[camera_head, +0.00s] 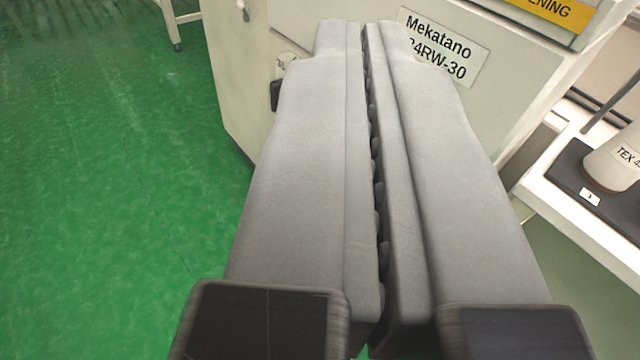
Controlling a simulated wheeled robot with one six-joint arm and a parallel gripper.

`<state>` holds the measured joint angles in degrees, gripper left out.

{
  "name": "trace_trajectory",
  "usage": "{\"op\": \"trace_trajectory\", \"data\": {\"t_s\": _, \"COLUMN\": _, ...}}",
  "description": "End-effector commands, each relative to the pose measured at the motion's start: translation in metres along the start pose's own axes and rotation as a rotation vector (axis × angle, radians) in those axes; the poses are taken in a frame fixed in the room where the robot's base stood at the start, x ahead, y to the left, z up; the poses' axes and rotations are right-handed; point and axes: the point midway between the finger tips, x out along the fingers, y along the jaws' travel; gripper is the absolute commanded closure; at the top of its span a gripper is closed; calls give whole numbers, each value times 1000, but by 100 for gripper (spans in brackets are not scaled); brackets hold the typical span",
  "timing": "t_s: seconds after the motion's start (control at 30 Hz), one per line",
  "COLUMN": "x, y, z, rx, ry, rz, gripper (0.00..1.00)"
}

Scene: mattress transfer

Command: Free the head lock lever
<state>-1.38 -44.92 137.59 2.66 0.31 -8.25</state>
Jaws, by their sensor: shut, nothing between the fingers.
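My gripper (362,32) reaches forward over the middle of the view, its two long grey fingers side by side with only a narrow dark seam between them. It is shut and holds nothing. Its tips lie in front of a cream machine (245,85) labelled "Mekatano", the first character of its second line partly covered. A small black part (275,95) sticks out on the machine's face, just left of the left finger and partly hidden by it. I cannot tell whether this is the head lock lever. A small metal piece (245,10) shows at the top edge.
A white bench (560,210) at the right holds a black base with a pale "TEX" cylinder (612,165). A yellow sign (555,10) is at the top right. A white leg (172,25) stands at top left. The green floor (110,190) at left is clear.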

Motion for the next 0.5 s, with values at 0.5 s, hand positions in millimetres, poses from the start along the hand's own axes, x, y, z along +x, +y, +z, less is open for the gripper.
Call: {"op": "trace_trajectory", "data": {"t_s": 0.5, "x": 112, "y": -23, "z": 50, "rx": -209, "ry": -6, "rz": -20, "gripper": 100}}
